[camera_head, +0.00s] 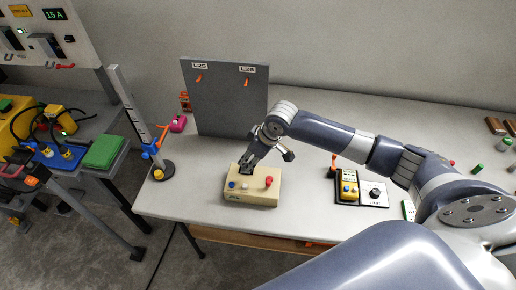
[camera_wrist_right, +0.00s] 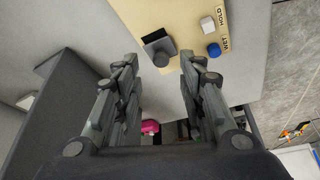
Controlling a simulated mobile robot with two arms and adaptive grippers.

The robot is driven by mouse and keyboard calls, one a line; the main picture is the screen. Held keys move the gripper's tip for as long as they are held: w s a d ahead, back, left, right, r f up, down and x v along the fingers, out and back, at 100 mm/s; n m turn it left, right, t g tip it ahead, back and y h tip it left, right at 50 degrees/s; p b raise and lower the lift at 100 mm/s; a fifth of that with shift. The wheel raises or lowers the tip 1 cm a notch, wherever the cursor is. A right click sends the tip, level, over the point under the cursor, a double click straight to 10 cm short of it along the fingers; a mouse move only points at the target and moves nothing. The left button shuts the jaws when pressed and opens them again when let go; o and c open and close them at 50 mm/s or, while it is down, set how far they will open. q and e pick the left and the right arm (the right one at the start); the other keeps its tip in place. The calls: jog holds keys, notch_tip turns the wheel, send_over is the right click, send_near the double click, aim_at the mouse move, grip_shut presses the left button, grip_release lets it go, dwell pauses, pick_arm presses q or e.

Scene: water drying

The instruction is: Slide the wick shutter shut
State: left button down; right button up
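A beige box (camera_head: 251,193) stands on the grey table, with a blue button, a white button and a red knob on top. In the right wrist view its beige panel (camera_wrist_right: 180,20) carries a dark square block with a round grey knob (camera_wrist_right: 160,53), which looks like the wick shutter, though no label confirms it. A white button (camera_wrist_right: 207,24) and a blue button (camera_wrist_right: 214,49) sit beside the words HOLD and WET. My right gripper (camera_head: 247,168) is over the box's back left part. Its fingers (camera_wrist_right: 160,72) are apart and empty, and the knob lies just beyond the gap between their tips. My left gripper is not in view.
A grey upright panel (camera_head: 224,100) stands behind the box. A ruler post (camera_head: 135,110) on a round base stands to the left.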

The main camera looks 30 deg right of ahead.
jog(key=v, duration=0.8)
jog(key=shift+f, duration=0.1)
